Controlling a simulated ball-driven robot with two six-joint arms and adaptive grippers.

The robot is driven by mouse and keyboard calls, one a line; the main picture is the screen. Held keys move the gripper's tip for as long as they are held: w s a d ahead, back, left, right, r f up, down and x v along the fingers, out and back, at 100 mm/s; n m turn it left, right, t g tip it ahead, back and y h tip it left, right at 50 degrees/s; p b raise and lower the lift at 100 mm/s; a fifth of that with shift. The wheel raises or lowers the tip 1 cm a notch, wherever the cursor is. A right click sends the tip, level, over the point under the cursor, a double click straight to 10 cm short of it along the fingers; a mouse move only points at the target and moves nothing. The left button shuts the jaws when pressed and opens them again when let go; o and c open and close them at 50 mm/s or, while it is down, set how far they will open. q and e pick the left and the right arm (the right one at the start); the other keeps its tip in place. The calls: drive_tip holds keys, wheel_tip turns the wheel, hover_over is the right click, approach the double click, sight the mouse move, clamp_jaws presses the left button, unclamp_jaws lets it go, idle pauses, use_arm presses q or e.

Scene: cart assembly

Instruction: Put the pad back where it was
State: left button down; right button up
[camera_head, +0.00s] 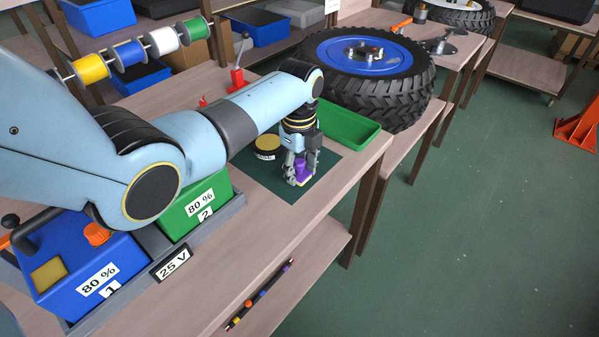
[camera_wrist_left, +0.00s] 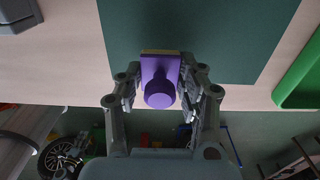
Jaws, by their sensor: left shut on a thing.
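The pad is a small block with a purple back and round purple knob and a pale yellow underside. It shows between my fingers in the head view (camera_head: 304,167) and in the left wrist view (camera_wrist_left: 160,92). My left gripper (camera_head: 299,178) is shut on it, with one finger on each side. The pad is over the right part of the dark green mat (camera_head: 285,191), at or just above its surface; I cannot tell if it touches. The mat also shows in the left wrist view (camera_wrist_left: 220,35). My right gripper is not in view.
A round yellow-topped tin (camera_head: 267,146) stands on the mat, left of the gripper. A green tray (camera_head: 345,128) lies behind it. A blue-rimmed wheel (camera_head: 365,60) stands farther back. Green (camera_head: 190,205) and blue (camera_head: 85,260) battery boxes stand at the left front.

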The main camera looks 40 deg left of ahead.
sight(300, 161)
use_arm(q)
drive_tip(key=shift+f, duration=0.65)
drive_tip(key=c, duration=0.8)
unclamp_jaws()
drive_tip(key=shift+f, duration=0.1)
drive_tip(key=shift+r, duration=0.3)
wheel_tip(300, 161, up, 12)
drive_tip(key=shift+f+p, duration=0.15)
drive_tip(key=shift+p, duration=0.5)
drive_tip(key=shift+f, duration=0.1)
